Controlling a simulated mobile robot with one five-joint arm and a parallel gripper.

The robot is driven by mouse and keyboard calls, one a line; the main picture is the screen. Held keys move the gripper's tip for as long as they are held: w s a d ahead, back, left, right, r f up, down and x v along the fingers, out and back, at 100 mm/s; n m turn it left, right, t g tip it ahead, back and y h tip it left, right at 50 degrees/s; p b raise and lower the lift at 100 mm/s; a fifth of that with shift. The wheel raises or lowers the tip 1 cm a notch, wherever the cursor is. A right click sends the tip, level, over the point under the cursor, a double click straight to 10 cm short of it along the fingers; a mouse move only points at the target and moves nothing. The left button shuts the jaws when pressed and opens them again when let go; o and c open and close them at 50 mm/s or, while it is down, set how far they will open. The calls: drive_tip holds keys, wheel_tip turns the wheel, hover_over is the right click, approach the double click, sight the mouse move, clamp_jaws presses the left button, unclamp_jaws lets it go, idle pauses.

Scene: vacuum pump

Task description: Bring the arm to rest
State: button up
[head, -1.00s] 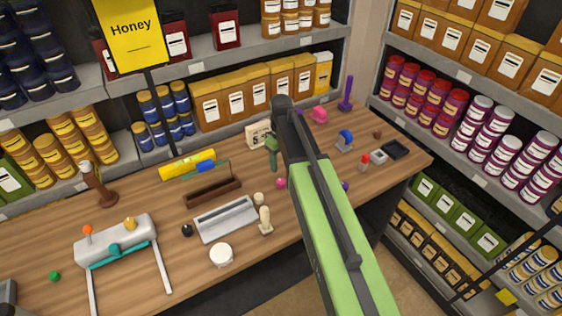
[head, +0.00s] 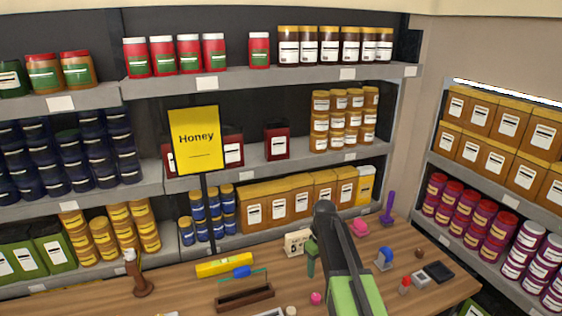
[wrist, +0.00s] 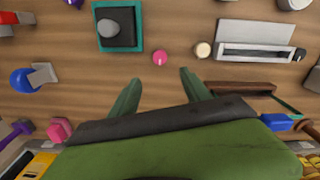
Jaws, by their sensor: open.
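My arm (head: 340,260) reaches out over the wooden counter, with its long green and black link seen from behind. My gripper (head: 312,258) points down at its far end, small and partly behind the link in the head view. In the wrist view my gripper (wrist: 160,88) shows two green fingers spread apart with nothing between them. A pink ball (wrist: 159,57) lies on the counter just beyond the fingertips, not touching them.
A teal-edged square block (wrist: 118,42), a cream knob (wrist: 203,50) and a grey tray (wrist: 250,55) lie near the gripper. A small calendar block (head: 298,242) stands behind it. A yellow Honey sign (head: 195,140) and stocked shelves rise behind the counter (head: 180,285).

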drive_tip(key=shift+m, duration=0.9)
drive_tip(key=s+f+b, duration=0.6)
drive_tip(key=f, duration=0.1)
drive_tip(key=s+f+b, duration=0.3)
drive_tip(key=f, duration=0.1)
drive_tip(key=shift+s+f, duration=0.15)
drive_tip(key=shift+s, duration=0.1)
drive_tip(key=s+m, duration=0.1)
drive_tip(key=s, duration=0.1)
drive_tip(key=s+m, duration=0.1)
drive_tip(key=s, duration=0.2)
drive_tip(key=shift+f+m, duration=0.15)
drive_tip(key=shift+m, duration=0.15)
drive_tip(key=shift+s+r+m, duration=0.2)
drive_tip(key=shift+s+m, duration=0.05)
drive_tip(key=shift+m, duration=0.45)
drive_tip(key=shift+w+m, duration=0.25)
drive_tip(key=shift+m, duration=0.05)
drive_tip(key=shift+c, duration=0.2)
